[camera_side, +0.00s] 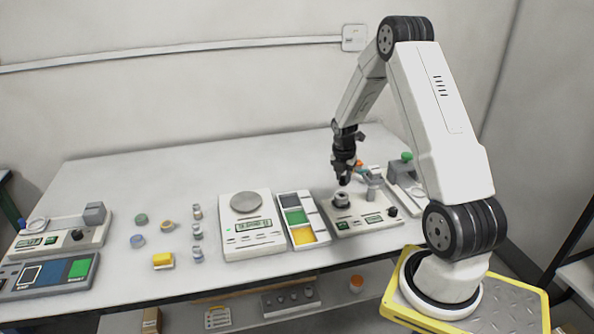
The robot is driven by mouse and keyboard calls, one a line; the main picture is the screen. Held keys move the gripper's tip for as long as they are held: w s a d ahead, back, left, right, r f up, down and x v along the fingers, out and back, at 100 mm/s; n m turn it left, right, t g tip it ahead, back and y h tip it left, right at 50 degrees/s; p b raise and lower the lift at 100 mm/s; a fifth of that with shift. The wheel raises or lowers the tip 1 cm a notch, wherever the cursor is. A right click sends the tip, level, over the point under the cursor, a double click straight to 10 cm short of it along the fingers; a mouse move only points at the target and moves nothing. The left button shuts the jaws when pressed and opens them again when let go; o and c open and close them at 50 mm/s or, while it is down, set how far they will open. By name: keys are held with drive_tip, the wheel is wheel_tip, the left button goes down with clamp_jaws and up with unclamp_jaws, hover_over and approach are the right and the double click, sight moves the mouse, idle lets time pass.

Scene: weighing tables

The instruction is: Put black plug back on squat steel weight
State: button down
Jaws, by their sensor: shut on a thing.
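My gripper (344,172) points down above the right-hand device (372,222). It is shut on a small dark thing, which looks like the black plug (343,181); dark fingers and plug are hard to tell apart. Just below stands a low, round grey metal piece with a dark lower part (342,200), which looks like the squat steel weight. The plug appears a little above it, apart from it. I cannot tell exactly how well they line up.
A taller steel cylinder (374,190) stands close on the right, with a green-topped device (405,171) behind. A tray with coloured compartments (309,238) and a white scale (252,241) stand to the left. Several small weights lie farther left. The back left of the table is clear.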

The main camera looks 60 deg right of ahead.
drive_tip(key=shift+f, duration=1.85)
drive_tip(key=shift+f, duration=0.2)
idle(0.9)
unclamp_jaws()
idle(0.5)
drive_tip(key=shift+r, duration=0.1)
drive_tip(key=shift+r, duration=3.4)
